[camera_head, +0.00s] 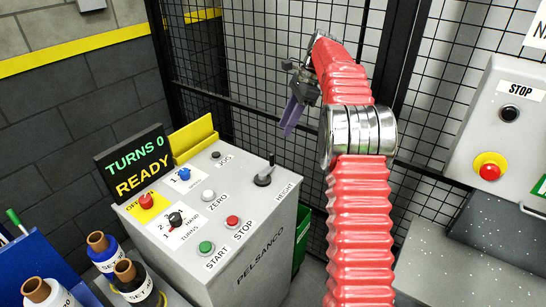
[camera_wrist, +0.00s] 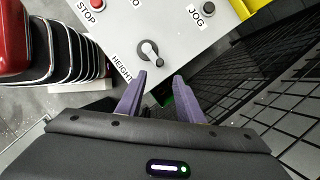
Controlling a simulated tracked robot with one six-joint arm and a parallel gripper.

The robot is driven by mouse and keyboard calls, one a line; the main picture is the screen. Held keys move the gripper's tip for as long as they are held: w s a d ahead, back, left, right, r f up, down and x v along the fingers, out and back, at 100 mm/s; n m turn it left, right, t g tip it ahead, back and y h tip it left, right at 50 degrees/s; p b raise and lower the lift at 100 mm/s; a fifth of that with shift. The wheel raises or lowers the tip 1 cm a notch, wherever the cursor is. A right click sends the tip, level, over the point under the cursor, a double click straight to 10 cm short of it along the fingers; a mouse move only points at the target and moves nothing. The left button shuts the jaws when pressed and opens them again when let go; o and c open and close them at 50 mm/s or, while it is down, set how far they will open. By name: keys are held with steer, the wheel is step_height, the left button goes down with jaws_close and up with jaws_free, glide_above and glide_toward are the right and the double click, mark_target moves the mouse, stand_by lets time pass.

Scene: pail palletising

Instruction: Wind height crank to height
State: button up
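The height crank (camera_head: 264,179) stands at the right edge of the grey console's top, beside the HEIGHT label. It is a small grey arm with a dark upright knob. In the wrist view the crank (camera_wrist: 149,50) lies just beyond my fingertips, slightly left of the middle. My gripper (camera_head: 291,116) hangs above and to the right of the crank in the head view, purple fingers pointing down. In the wrist view my gripper (camera_wrist: 160,78) has its two fingers apart with nothing between them. The console's display (camera_head: 134,162) reads TURNS 0 and READY.
The console (camera_head: 262,230) also carries START (camera_head: 206,247), STOP (camera_head: 232,222), ZERO and JOG buttons and a HAND/TURNS selector (camera_head: 175,219). Mesh fencing (camera_head: 240,60) stands close behind. A STOP box (camera_head: 500,130) is at right. Labelled spools (camera_head: 104,252) stand at lower left.

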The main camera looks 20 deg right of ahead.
mark_target(272, 156)
steer(key=shift+d+f, duration=0.1)
steer(key=shift+f, duration=0.05)
steer(key=shift+f, duration=0.15)
steer(key=x, duration=1.3)
steer(key=shift+f, duration=0.25)
steer(key=shift+c, duration=0.2)
